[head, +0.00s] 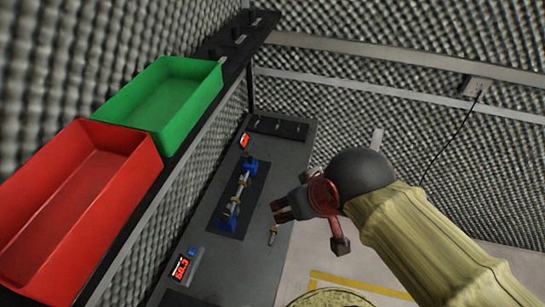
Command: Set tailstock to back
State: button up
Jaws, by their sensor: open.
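A small lathe-like fixture stands on a dark mat (222,231) on the grey bench. It has a blue end block (250,164) at the far end and a blue block (226,222) at the near end, with a pale metal shaft (240,187) between them. I cannot tell which block is the tailstock. My gripper (277,210) is open and appears empty, to the right of the fixture and apart from it in the picture. Its fingers point left toward the fixture. A small brass-and-dark piece (273,235) lies on the bench just below my gripper in the picture.
A red bin (130,140) and a green bin (213,85) stand on a shelf at the left. Displays with red digits sit at the near (181,267) and far (244,141) bench ends. A dark rack (277,127) is at the far end. Foam walls surround the bench.

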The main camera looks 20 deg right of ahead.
aim_at(250, 166)
jog(key=i+l+z, duration=0.5)
jog(key=i, duration=0.25)
jog(key=l, duration=0.1)
